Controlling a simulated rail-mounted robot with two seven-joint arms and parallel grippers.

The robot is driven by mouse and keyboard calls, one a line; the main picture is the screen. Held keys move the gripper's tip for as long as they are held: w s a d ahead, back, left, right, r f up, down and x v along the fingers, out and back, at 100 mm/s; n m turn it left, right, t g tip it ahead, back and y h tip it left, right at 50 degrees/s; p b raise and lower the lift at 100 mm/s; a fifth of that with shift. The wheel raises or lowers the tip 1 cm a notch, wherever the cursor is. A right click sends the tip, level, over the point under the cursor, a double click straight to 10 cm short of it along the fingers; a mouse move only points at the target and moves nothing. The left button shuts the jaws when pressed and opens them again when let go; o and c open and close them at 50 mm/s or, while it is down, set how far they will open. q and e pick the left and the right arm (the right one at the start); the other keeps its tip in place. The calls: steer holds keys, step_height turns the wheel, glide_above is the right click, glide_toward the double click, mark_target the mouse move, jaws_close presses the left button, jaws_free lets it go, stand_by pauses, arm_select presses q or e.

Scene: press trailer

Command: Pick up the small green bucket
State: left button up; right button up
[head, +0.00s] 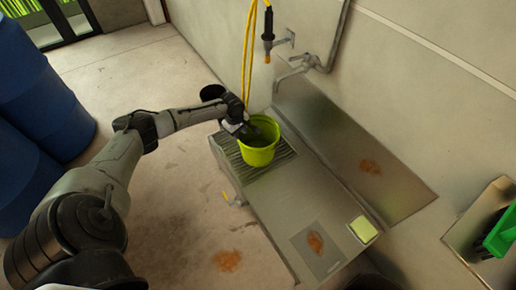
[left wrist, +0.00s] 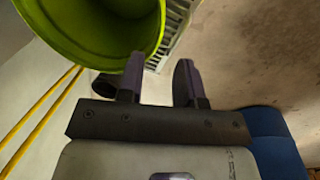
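The small green bucket (head: 259,156), yellow-green and open at the top, stands upright on the slatted grate at the far end of the metal sink unit. Its rim and inside also show at the top left of the left wrist view (left wrist: 85,45). My left gripper (head: 245,129) is at the bucket's rim on its left far side. In the left wrist view its two fingers (left wrist: 160,68) are apart, with one overlapping the rim and the other outside it. I cannot tell whether either finger touches the bucket. My right gripper is not in view.
The metal counter (head: 295,200) holds a grey patch with a rust stain and a yellow-green sponge-like block (head: 363,229). A yellow hose (head: 247,60) hangs behind the bucket, near a wall tap (head: 297,66). Blue barrels (head: 45,105) stand at left. A green object (head: 500,232) lies at right.

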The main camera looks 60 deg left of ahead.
mark_target(256, 150)
arm_select(q)
steer(key=shift+w+a+f+b, duration=0.15)
steer(key=shift+f+b, duration=0.55)
steer(key=shift+f, duration=1.1)
steer(key=f+b, duration=0.4)
steer(key=f, duration=0.1)
steer(key=shift+w+f+b, duration=0.1)
steer(key=shift+w+b, duration=0.2)
steer(key=shift+w, duration=0.05)
jaws_close()
steer(key=shift+a, duration=0.1)
